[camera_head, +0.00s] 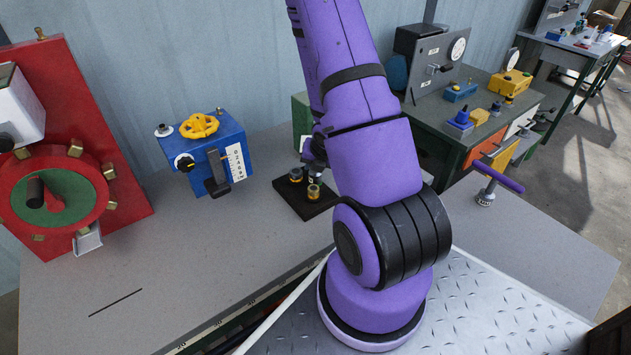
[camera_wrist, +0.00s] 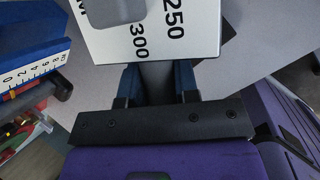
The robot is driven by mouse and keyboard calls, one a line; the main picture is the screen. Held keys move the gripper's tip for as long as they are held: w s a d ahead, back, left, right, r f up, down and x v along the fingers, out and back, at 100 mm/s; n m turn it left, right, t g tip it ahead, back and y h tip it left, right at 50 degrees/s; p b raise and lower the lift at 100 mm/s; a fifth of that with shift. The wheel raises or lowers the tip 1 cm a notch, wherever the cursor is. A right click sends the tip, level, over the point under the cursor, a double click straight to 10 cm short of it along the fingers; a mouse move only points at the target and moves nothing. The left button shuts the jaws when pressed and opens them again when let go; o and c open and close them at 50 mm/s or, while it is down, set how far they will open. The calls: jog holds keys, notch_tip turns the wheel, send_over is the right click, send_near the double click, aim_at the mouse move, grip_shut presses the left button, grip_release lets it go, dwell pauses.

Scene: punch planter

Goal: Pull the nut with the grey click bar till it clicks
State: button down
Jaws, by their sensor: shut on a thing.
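In the wrist view my gripper (camera_wrist: 157,85) is shut, with its two dark blue fingers either side of a grey piece (camera_wrist: 157,74), which I take to be the grey click bar. Just beyond the fingers is a white plate printed with 250 and 300 (camera_wrist: 185,30), and a rounded grey part (camera_wrist: 113,10) lies over it. In the head view my purple arm hides the gripper and most of what it holds. A black base (camera_head: 302,208) with yellow-and-black posts (camera_head: 314,191) sits beside the arm. I cannot make out the nut or whether the bar is on it.
A blue box (camera_head: 230,140) with a yellow handwheel (camera_head: 199,126) stands left of the black base. A red panel (camera_head: 75,95) is at the far left. A purple bar (camera_head: 500,178) on a grey foot stands at the right. The front left tabletop is mostly clear.

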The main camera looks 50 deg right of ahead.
jog(key=shift+r, duration=1.25)
jog(key=s+d+n+g+y, duration=0.1)
jog(key=d+n+y, duration=0.4)
jog(key=n, duration=0.6)
jog(key=shift+s+d, duration=0.65)
jog(key=shift+s, duration=0.2)
jog(key=shift+n, duration=0.3)
jog(key=shift+d+n+y, duration=0.3)
jog(key=shift+d+n, duration=0.2)
jog(key=shift+n, duration=0.2)
